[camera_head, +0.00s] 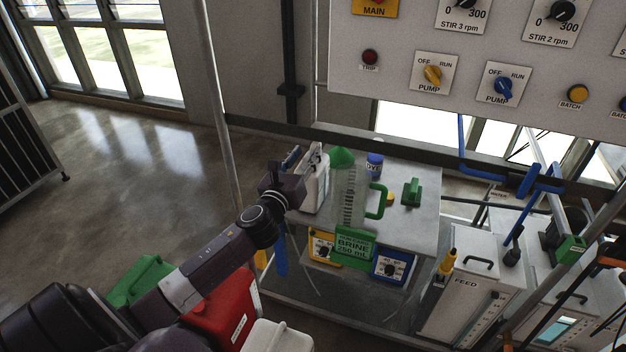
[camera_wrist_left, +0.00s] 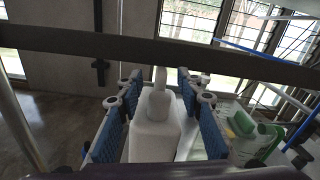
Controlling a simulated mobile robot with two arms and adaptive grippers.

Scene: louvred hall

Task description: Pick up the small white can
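The small white can (camera_head: 315,185) stands at the left end of the grey table (camera_head: 412,222), partly hidden by my left gripper (camera_head: 292,165). In the left wrist view the can (camera_wrist_left: 154,142) stands upright, its narrow top toward the far side. The blue-padded fingers of my left gripper (camera_wrist_left: 158,120) are spread on either side of it. A gap shows at the left pad; contact at the right pad cannot be told. My right gripper is not seen.
A clear jug with a green handle (camera_head: 376,201) and a BRINE label (camera_head: 355,247) is right of the can. Red (camera_head: 222,312) and green (camera_head: 139,279) cans are below left. A control panel (camera_head: 400,95) overhangs the back.

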